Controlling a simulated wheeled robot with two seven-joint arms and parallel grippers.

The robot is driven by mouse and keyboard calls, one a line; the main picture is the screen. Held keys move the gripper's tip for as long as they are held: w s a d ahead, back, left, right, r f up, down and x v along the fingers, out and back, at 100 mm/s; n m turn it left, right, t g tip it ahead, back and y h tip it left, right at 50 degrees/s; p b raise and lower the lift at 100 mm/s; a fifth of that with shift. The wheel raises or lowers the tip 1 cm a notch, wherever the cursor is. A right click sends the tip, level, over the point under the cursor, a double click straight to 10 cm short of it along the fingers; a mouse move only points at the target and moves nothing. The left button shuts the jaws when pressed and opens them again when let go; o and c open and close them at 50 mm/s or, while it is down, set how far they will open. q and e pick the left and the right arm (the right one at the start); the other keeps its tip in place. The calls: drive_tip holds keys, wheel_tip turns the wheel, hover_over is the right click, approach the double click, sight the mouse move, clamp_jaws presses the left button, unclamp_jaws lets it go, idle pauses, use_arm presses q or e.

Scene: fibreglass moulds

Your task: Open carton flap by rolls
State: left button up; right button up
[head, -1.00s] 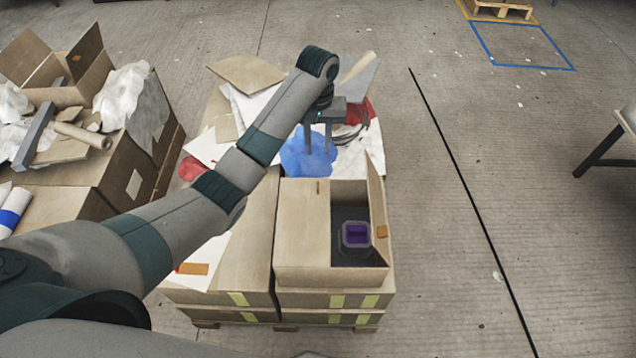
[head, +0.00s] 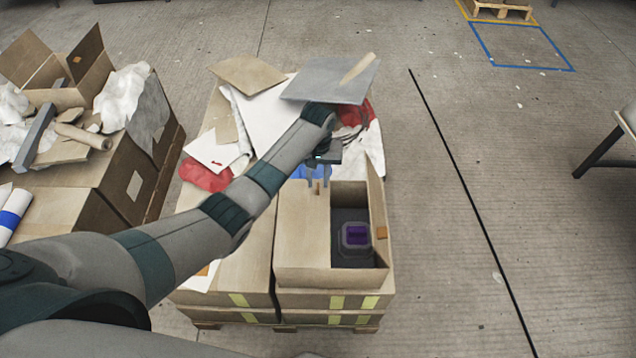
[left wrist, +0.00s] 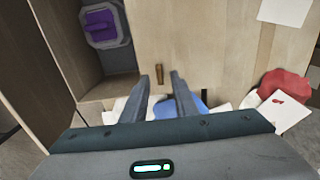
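A carton (head: 300,274) stands on the middle stack. Its left top flap (head: 302,215) lies shut and bears a small brown tab (left wrist: 159,69). Its right flap (head: 376,200) stands raised, with an orange tab (head: 382,232). Through the open right half I see a grey container with a purple inside (head: 356,236). My left gripper (head: 318,186) is open at the shut flap's far end, its fingertips on either side of the tab. In the left wrist view the gripper (left wrist: 159,77) has a gap around the tab; I cannot tell if it touches. White rolls (head: 12,214) lie at the left edge. My right gripper is not in view.
A grey sheet (head: 325,84), papers, a blue piece (left wrist: 178,106) and red pieces (head: 203,178) lie behind the carton. Another cluttered stack with an open box (head: 50,80) stands at left.

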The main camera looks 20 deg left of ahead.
use_arm(q)
drive_tip(key=shift+f, duration=1.4)
clamp_jaws()
idle(0.5)
